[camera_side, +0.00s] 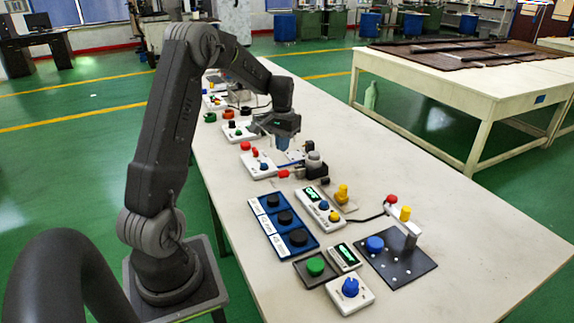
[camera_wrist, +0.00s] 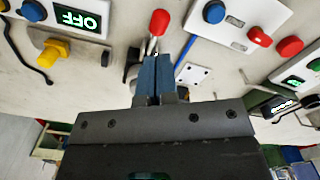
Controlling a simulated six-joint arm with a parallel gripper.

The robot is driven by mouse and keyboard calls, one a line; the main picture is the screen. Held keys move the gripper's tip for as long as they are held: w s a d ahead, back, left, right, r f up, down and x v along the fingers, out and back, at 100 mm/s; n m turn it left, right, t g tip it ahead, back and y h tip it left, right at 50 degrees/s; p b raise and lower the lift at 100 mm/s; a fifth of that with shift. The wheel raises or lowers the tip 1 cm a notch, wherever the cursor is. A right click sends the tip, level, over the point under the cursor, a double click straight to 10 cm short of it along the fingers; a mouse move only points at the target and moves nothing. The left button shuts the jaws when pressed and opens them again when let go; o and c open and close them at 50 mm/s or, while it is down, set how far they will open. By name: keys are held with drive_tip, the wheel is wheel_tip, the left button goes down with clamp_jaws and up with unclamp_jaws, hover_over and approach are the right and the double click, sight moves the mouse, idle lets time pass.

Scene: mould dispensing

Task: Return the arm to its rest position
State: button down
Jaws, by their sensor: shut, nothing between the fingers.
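My gripper (camera_side: 287,140) hangs over the far half of the long white table (camera_side: 420,265) in the side view, fingers pointing down. In the wrist view my gripper (camera_wrist: 158,56) shows two blue fingers pressed together with nothing between them. Just past the fingertips is a lever with a red knob (camera_wrist: 159,22). Whether the fingertips touch the lever cannot be told. In the side view a dark device with a grey round top (camera_side: 314,160) stands just right of and below the gripper.
Around the gripper sit a white box with red and blue knobs (camera_side: 259,164) and a display box (camera_side: 320,208). Nearer are a blue panel with black knobs (camera_side: 283,224) and a dark plate with a post (camera_side: 395,262). Another table (camera_side: 470,95) stands at the right.

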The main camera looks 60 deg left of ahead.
drive_tip(key=shift+r, duration=0.75)
